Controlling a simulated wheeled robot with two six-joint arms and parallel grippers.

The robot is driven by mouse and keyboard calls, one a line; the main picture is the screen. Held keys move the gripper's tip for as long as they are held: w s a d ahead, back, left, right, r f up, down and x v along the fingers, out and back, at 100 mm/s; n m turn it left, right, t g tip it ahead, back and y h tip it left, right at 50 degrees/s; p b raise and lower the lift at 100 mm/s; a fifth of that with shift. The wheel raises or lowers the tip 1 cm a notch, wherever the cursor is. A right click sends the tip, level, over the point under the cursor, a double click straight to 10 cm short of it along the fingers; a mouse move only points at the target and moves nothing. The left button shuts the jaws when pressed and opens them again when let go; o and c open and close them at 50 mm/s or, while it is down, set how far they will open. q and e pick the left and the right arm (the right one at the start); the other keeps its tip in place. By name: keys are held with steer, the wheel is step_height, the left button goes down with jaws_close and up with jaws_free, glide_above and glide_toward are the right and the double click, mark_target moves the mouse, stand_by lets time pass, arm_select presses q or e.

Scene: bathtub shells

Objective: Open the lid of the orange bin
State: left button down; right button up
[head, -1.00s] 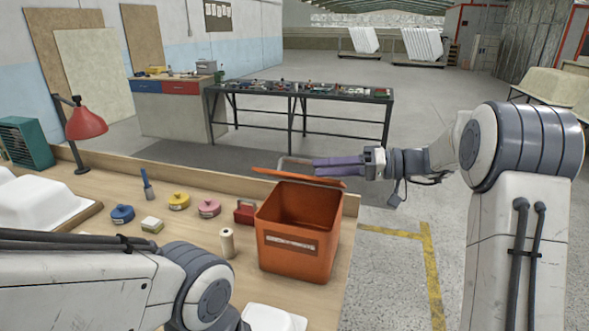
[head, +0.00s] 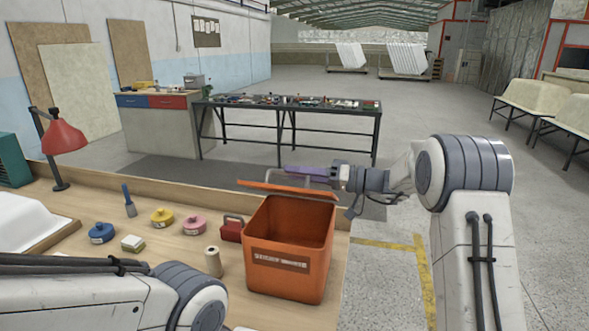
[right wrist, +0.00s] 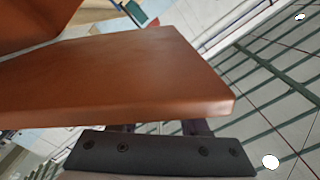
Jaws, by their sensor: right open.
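The orange bin (head: 290,248) stands on the wooden workbench near its right edge, with a label on its front. Its lid (head: 287,190) is swung open at the back, and the inside of the bin shows. My right gripper (head: 306,171) is just behind and above the lid, with its purple fingers pointing left. In the right wrist view the lid (right wrist: 130,75) fills the upper left, close in front of the gripper's dark body. Whether the fingers touch the lid cannot be told. My left arm crosses the lower left of the head view; its gripper is out of frame.
A red lamp (head: 63,138) stands at left. The floor right of the bench is clear.

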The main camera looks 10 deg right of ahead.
steer(key=shift+w+a, duration=0.2)
steer(key=shift+a, duration=0.35)
jaws_close()
stand_by(1.1)
